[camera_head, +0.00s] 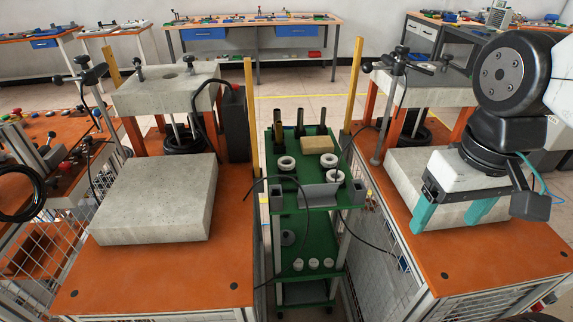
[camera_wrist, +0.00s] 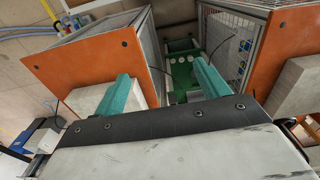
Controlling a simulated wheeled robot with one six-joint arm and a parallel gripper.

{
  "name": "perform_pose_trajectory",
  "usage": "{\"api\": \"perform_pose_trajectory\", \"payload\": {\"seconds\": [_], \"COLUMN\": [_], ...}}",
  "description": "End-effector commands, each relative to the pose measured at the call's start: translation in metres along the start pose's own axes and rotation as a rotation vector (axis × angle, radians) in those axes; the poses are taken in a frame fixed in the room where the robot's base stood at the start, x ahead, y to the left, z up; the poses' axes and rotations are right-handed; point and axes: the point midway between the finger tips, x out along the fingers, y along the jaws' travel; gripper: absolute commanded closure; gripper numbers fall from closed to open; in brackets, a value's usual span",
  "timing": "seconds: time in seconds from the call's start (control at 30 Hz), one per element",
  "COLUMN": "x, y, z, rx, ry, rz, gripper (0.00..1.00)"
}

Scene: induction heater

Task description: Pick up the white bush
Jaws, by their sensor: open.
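Several white ring-shaped bushes are on the green trolley (camera_head: 267,205) in the middle of the head view. On its top are a left white bush (camera_head: 284,164), a back right white bush (camera_head: 330,160) and a front right white bush (camera_head: 329,176). More small white pieces (camera_head: 313,263) sit on a lower shelf. My gripper (camera_head: 445,224) is at the right, above the orange table, apart from the trolley. Its teal fingers are spread with nothing between them. In the wrist view my gripper (camera_wrist: 160,82) is open, with the green trolley (camera_wrist: 181,68) small and far beyond it.
Orange tables (camera_head: 160,280) with concrete blocks stand on both sides of the trolley. The right block (camera_head: 400,175) is close behind my gripper. Dark upright cylinders (camera_head: 300,122), a tan block (camera_head: 319,139) and a grey box (camera_head: 318,196) share the trolley top. Yellow posts (camera_head: 251,110) stand near it.

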Motion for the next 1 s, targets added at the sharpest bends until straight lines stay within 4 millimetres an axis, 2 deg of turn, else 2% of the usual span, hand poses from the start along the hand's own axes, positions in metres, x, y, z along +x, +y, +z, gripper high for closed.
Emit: {"api": "perform_pose_trajectory", "payload": {"seconds": [0.17,0.27,0.43,0.57,0.77,1.0], "x": [0.009,0.013,0.028,0.049,0.096,0.169], "y": [-0.011,-0.020,-0.039,-0.058,-0.093,-0.141], "z": [-0.043,-0.078,-0.143,-0.195,-0.277,-0.369], "rx": [-0.049,-0.094,-0.203,-0.304,-0.486,-0.745], "ry": [-0.115,-0.155,-0.202,-0.226,-0.243,-0.218], "rz": [0.000,0.001,-0.003,-0.008,-0.022,-0.041], "gripper": [0.26,0.26,0.26,0.26,0.26,0.26]}}
